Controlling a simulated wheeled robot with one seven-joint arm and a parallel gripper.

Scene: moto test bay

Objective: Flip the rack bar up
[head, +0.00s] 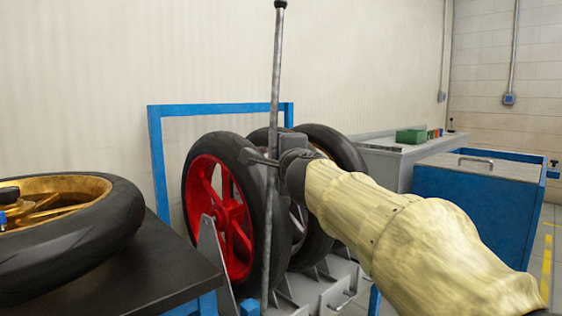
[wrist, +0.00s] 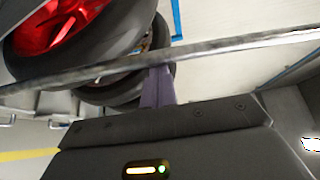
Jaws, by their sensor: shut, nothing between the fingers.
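The rack bar (head: 275,80) is a long grey metal rod with a black knob on top. It stands nearly upright in the head view, in front of the wheels, its lower end by the rack's foot. In the wrist view the bar (wrist: 235,47) runs across the picture. My gripper (head: 248,157) is at the bar's mid-height, reaching in from the right. Its fingers (wrist: 158,82) are together with nothing between them, and their tips meet the bar's line. I cannot tell whether they touch it. The bar is not gripped.
Several wheels, one with a red rim (head: 231,226), stand in the grey rack (head: 318,292) close behind the bar. A black table (head: 150,268) with a gold-rimmed wheel (head: 100,235) is at the left. A blue cabinet (head: 470,205) stands at the right.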

